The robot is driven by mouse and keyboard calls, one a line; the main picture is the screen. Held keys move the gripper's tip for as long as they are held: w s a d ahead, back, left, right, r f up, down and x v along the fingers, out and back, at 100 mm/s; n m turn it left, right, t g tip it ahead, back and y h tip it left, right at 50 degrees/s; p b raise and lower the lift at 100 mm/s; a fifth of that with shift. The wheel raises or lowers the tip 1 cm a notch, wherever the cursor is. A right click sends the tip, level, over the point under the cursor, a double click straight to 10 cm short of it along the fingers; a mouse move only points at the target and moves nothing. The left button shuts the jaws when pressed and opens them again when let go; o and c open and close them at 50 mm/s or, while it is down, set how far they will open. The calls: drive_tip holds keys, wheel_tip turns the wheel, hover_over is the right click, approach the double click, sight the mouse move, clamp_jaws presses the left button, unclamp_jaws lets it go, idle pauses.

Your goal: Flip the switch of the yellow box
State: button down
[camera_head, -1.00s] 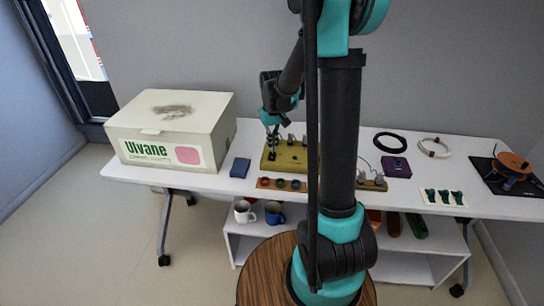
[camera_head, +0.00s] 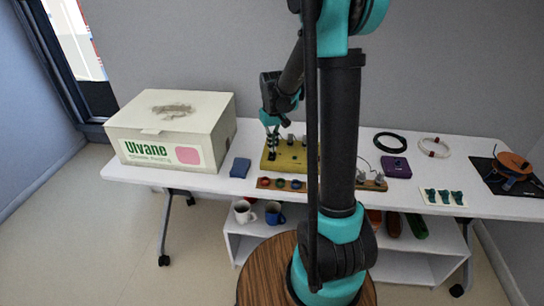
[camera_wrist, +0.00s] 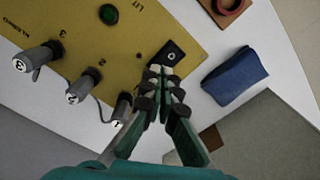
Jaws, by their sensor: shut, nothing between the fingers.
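The yellow box (camera_head: 291,160) lies on the white table left of my arm's column. It also fills the upper left of the wrist view (camera_wrist: 150,22). A black switch plate with a pale round centre (camera_wrist: 171,53) sits near its edge. My gripper (camera_wrist: 160,70) is shut and empty, with its fingertips at the near edge of the switch plate; I cannot tell whether they touch it. In the head view, my gripper (camera_head: 272,153) is over the left part of the box. A green light (camera_wrist: 108,14) and numbered grey plugs (camera_wrist: 75,92) are on the box.
A blue pouch (camera_wrist: 233,76) lies beside the box, and a large white carton (camera_head: 170,130) stands further left. A wooden strip with coloured rings (camera_head: 281,184) lies in front. A purple device (camera_head: 396,166) and cable coils (camera_head: 390,141) are to the right.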

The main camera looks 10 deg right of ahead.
sight(272, 153)
drive_tip(key=shift+f, duration=0.95)
idle(0.4)
drive_tip(key=shift+r, duration=3.55)
